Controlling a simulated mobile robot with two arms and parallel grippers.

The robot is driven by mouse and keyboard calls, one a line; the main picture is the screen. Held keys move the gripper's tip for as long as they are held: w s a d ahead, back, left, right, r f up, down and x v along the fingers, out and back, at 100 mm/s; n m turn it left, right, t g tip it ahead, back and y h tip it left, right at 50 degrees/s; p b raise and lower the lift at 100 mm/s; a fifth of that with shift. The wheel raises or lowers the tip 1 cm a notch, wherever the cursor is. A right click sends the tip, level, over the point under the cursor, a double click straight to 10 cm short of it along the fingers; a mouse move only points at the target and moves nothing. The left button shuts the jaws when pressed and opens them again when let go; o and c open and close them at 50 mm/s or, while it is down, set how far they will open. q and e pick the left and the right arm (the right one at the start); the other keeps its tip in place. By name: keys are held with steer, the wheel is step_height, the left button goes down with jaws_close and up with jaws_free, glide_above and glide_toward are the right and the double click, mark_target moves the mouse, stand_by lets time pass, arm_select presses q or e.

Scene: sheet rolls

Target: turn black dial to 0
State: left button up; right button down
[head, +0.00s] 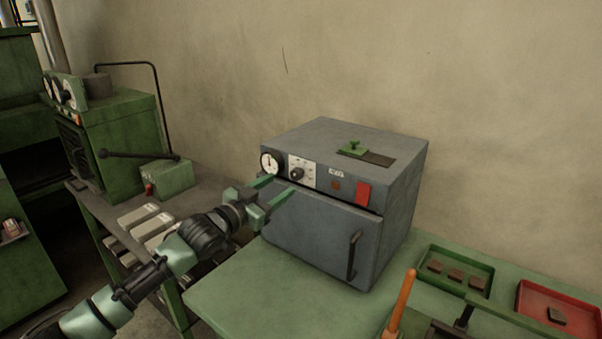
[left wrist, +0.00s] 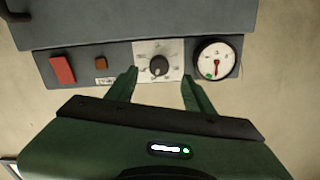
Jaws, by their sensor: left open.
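The black dial (head: 297,174) sits on a pale scale plate on the front panel of a grey box-shaped oven (head: 318,232). In the left wrist view the dial (left wrist: 159,66) is near the middle of the panel, seen upside down. The scale marks are too small to read. My left gripper (head: 279,188) is in front of the panel at the dial. Its green fingers are open, and in the left wrist view the fingertips (left wrist: 159,76) lie to either side of the dial, with gaps between. My right gripper is not in view.
A round gauge (head: 271,163) is left of the dial and a red switch (head: 364,192) to its right. The oven door has a dark handle (head: 354,256). The green bench (head: 255,300) is clear before the oven. An orange handle (head: 401,303) stands at the front right.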

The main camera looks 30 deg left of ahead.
mark_target(294, 176)
arm_select(q)
steer(key=shift+w+d+r+p, duration=0.15)
steer(key=shift+w+p, duration=0.1)
steer(key=shift+w, duration=0.35)
steer(key=shift+w+a+r+p, duration=0.1)
steer(key=shift+w+r+p, duration=0.1)
steer(key=shift+w, duration=0.4)
steer(key=w, duration=0.2)
steer(key=shift+w+d+f, duration=0.2)
steer(key=shift+w+f, duration=0.05)
steer(key=shift+w, duration=0.1)
steer(key=shift+w+p, duration=0.35)
steer(key=shift+w, duration=0.3)
steer(key=shift+w+f, duration=0.1)
steer(key=shift+f, duration=0.05)
steer(key=shift+d, duration=0.1)
steer(key=c, duration=0.3)
jaws_close()
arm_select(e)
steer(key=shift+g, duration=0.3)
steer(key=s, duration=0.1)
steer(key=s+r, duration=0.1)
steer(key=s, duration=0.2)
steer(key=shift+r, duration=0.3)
